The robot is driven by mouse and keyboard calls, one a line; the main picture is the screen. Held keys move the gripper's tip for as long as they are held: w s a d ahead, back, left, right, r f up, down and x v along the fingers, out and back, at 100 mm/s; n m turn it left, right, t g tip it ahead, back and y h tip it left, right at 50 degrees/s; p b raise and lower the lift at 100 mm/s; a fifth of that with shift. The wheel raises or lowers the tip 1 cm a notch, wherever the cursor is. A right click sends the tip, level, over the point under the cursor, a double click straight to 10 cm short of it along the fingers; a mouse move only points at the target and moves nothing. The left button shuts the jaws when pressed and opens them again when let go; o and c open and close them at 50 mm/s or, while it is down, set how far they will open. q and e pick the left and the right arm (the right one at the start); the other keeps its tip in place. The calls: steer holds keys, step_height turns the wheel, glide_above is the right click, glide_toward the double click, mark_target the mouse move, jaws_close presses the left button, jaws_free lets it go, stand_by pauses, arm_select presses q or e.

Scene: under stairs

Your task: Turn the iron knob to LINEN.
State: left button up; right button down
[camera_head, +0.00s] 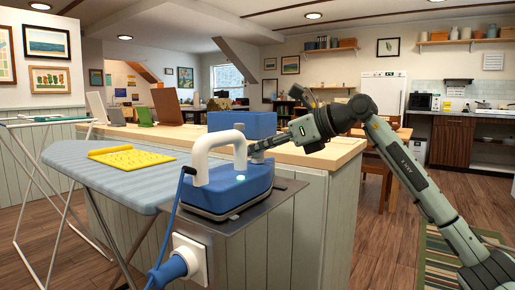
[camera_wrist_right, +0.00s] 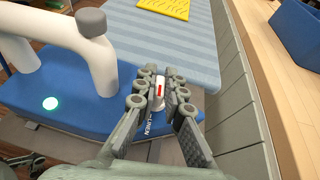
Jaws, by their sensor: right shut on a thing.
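The blue iron (camera_head: 236,190) with a white handle (camera_head: 215,142) sits on a grey plate at the near end of the ironing board; it also shows in the wrist view (camera_wrist_right: 75,112). My right gripper (camera_head: 257,148) reaches in from the right, beside the handle. In the wrist view, its fingers (camera_wrist_right: 158,90) are shut on the small white knob (camera_wrist_right: 160,101), which has a red mark on top. The word LINEN (camera_wrist_right: 149,124) is readable on the iron just below the knob. Other dial words are hidden by the fingers. My left gripper is not in view.
A blue bin (camera_head: 242,125) stands on the wooden counter (camera_head: 310,157) behind the iron. A blue cord (camera_head: 170,225) runs down to a plug in a white socket (camera_head: 189,259).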

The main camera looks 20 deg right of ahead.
steer(key=shift+m+t+h, duration=0.4)
steer(key=shift+m+h, duration=0.1)
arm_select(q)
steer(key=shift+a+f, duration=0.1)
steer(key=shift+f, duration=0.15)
arm_select(e)
steer(key=c, duration=1.6)
jaws_free()
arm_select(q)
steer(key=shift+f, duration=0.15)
arm_select(e)
steer(key=v, duration=1.2)
steer(key=shift+s+a, duration=0.15)
steer(key=shift+s, duration=0.05)
